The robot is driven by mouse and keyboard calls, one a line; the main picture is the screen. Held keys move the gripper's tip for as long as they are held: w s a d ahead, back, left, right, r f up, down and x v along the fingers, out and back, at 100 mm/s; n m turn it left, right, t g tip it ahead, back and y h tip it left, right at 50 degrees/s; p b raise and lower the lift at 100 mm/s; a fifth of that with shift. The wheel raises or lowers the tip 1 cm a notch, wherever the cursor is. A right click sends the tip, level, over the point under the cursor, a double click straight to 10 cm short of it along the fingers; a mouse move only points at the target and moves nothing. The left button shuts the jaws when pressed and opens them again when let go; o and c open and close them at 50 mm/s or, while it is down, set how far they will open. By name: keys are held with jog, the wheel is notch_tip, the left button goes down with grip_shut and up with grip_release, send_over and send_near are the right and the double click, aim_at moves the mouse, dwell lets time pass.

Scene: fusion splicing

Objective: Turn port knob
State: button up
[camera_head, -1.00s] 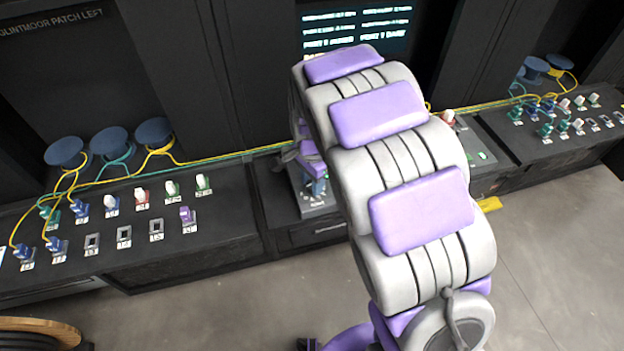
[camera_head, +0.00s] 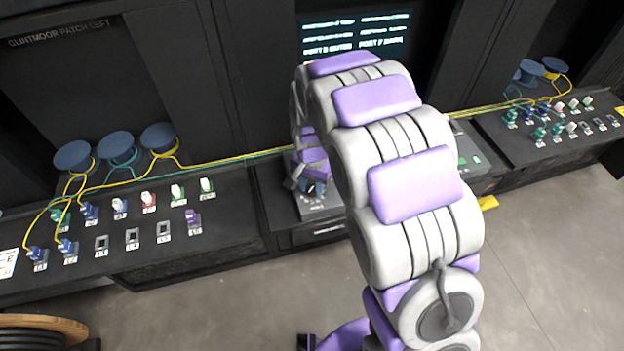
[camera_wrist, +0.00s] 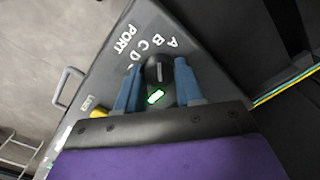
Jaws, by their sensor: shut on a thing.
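The port knob (camera_wrist: 158,66) is round and black with a pale line on its face. It sits on the dark panel (camera_wrist: 150,22) beside the white letters A, B, C, D and the word PORT. My gripper (camera_wrist: 158,72) has its two blue fingers on either side of the knob, shut on it. The pale line runs nearly up and down in the wrist view. In the head view my gripper (camera_head: 311,188) is low over the middle console, partly behind my arm; the knob cannot be made out there.
A green-lit oval (camera_wrist: 155,97) and a yellow part (camera_wrist: 99,113) lie near the fingers. A drawer handle (camera_wrist: 67,88) is on the panel's front. Left ports (camera_head: 132,238) and right ports (camera_head: 560,125) flank the console, with yellow and green cables behind. A screen (camera_head: 355,33) stands at the back.

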jog(key=n+p, duration=0.1)
jog(key=n, duration=0.1)
jog(key=n+p, duration=0.1)
jog(key=n, duration=0.1)
jog(key=shift+w+a+r+n, duration=0.1)
jog(key=shift+r+n, duration=0.1)
jog(key=shift+n, duration=0.1)
jog(key=n+p, duration=0.2)
jog(key=n, duration=0.2)
jog(key=shift+n+p, duration=0.3)
jog(key=shift+p, duration=0.1)
jog(key=n+p, duration=0.2)
jog(key=n, duration=0.2)
jog(key=shift+n, duration=0.3)
jog(key=shift+f+n+p, duration=0.1)
jog(key=shift+n+p, duration=1)
jog(key=shift+n, duration=0.9)
jog(key=o, duration=1)
jog(key=shift+f, duration=0.1)
jog(key=shift+o, duration=0.2)
